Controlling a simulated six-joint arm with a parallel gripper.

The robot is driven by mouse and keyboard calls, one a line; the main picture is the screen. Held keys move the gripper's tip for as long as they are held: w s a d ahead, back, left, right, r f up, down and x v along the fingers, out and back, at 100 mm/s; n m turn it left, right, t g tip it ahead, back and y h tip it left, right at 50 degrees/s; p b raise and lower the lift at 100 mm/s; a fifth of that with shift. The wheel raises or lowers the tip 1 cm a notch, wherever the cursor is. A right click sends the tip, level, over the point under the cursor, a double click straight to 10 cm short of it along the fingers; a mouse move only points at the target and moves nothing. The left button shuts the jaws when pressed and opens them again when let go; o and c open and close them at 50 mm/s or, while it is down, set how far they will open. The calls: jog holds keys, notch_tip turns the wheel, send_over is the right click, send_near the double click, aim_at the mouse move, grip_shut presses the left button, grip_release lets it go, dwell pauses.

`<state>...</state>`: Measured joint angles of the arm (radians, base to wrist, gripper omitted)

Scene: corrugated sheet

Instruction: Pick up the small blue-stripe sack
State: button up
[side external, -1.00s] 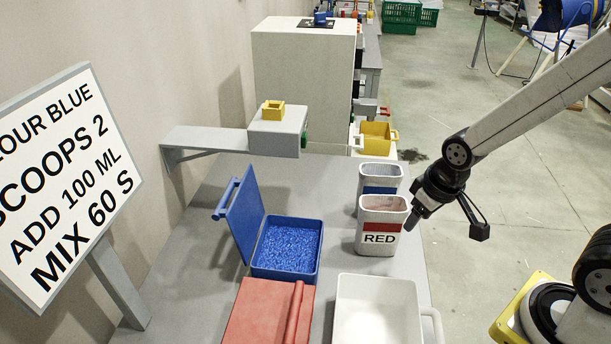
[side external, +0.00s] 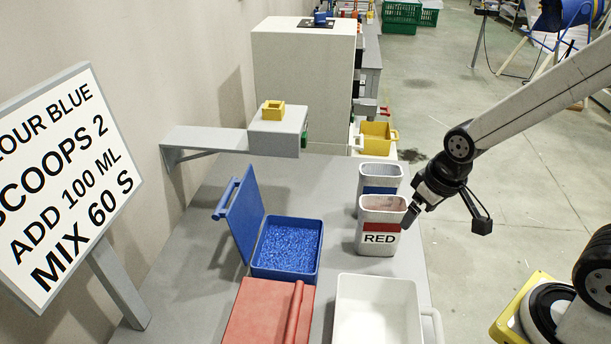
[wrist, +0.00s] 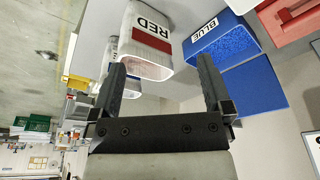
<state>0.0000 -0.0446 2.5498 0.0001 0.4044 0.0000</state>
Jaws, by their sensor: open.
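The blue-stripe sack (side external: 379,178) is an upright, open-topped white container with a blue band, at the table's right edge in the side view. The similar red-stripe container marked RED (side external: 381,241) stands in front of it and hides its lower part. My gripper (side external: 408,218) is beside the rim of the RED container, on its right, pointing down. In the wrist view my open, empty gripper (wrist: 162,64) has the RED container (wrist: 150,42) beyond its fingers.
An open blue bin of blue granules (side external: 290,245) has its lid raised. A closed red bin (side external: 262,318) and a white tub (side external: 375,310) are in front. A yellow container (side external: 376,138) is behind. A sign (side external: 68,180) stands left.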

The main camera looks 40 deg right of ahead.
jog(key=shift+w+v, duration=0.4)
jog(key=shift+v, duration=1.3)
jog(key=m+t+y, duration=0.7)
jog(key=m+y, duration=0.3)
jog(key=m, duration=1.7)
send_over(399, 170)
jog(key=s+d, duration=0.3)
jog(key=d, duration=0.1)
jog(key=shift+n+g, duration=0.4)
jog(key=f, duration=1)
jog(key=shift+a+f, duration=0.15)
jog(key=shift+a, duration=0.15)
jog(key=shift+x, duration=1.3)
jog(key=shift+w, duration=0.1)
